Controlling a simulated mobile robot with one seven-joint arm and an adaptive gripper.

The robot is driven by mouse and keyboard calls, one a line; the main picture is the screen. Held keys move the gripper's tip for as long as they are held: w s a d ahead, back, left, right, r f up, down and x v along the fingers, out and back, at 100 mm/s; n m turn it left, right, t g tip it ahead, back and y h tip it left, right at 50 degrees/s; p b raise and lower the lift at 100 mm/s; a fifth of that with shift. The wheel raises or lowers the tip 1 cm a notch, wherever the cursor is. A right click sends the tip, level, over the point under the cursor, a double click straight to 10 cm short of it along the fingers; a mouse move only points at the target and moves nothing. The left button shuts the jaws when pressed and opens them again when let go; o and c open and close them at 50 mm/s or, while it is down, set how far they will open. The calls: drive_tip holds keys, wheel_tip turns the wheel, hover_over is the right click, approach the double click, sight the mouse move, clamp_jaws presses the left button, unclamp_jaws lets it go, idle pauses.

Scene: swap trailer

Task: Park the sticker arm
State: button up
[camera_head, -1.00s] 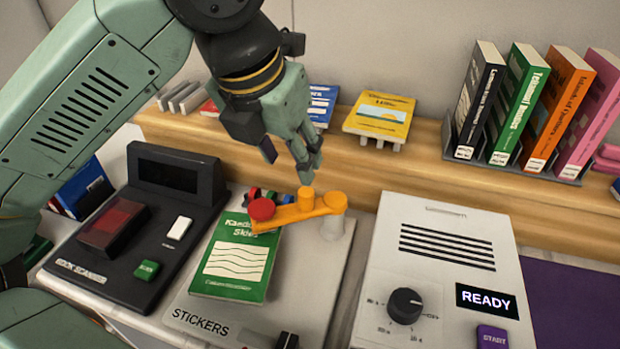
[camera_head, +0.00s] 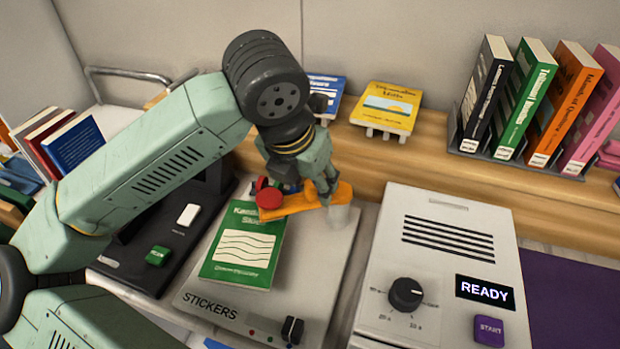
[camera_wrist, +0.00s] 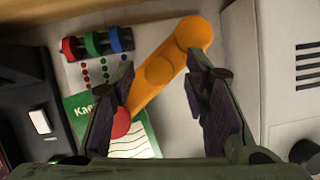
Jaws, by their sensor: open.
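The orange sticker arm (camera_head: 290,208) has a red round end (camera_head: 269,198) and pivots on a pale post (camera_head: 340,216) on the STICKERS station (camera_head: 320,280). Its red end is over the top edge of the green book (camera_head: 228,272). In the wrist view the arm (camera_wrist: 178,52) runs diagonally, with its raised round knob (camera_wrist: 160,70) near the middle. My gripper (camera_head: 326,198) is low over the arm and hides the knob in the head view. In the wrist view my open gripper (camera_wrist: 160,85) has a finger on each side of the arm; contact is unclear.
Red, green and blue sticker rolls (camera_wrist: 98,43) stand beside the arm. A white machine reading READY (camera_head: 450,225) is close on the right. A black scanner (camera_head: 140,250) is on the left. A wooden ledge (camera_head: 430,160) with books runs behind.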

drive_tip(key=shift+c, duration=0.4)
clamp_jaws()
idle(0.4)
